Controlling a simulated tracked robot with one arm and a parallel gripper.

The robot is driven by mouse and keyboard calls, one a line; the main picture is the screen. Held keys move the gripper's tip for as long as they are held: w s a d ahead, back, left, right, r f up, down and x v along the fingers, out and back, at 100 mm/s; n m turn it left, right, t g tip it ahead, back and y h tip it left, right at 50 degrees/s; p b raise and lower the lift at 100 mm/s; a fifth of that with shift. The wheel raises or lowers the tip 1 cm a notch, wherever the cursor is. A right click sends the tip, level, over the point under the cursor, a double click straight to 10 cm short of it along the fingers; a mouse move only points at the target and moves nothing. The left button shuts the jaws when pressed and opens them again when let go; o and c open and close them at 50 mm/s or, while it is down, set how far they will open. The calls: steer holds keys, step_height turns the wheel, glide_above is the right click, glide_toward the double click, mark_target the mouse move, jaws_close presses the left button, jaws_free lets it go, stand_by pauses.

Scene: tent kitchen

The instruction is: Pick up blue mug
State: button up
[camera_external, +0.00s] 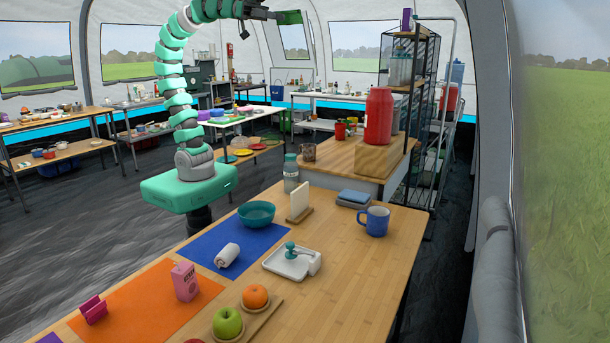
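The blue mug (376,222) stands upright on the near wooden table (345,290), close to its right edge. Its handle points left. My gripper (288,17) is raised high at the top of the picture, far above and to the left of the mug and well apart from it. The gripper is small and seen from the side, so I cannot tell whether its fingers are open or shut.
A blue and grey stack (353,199) lies just behind the mug. A white card in a wooden stand (299,203), a teal bowl (256,214) and a white tray with a teal-topped item (291,263) are to its left. A red jug (379,117) stands behind. Table front right is clear.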

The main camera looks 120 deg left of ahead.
stand_by(0.3)
steer(key=o, duration=1.3)
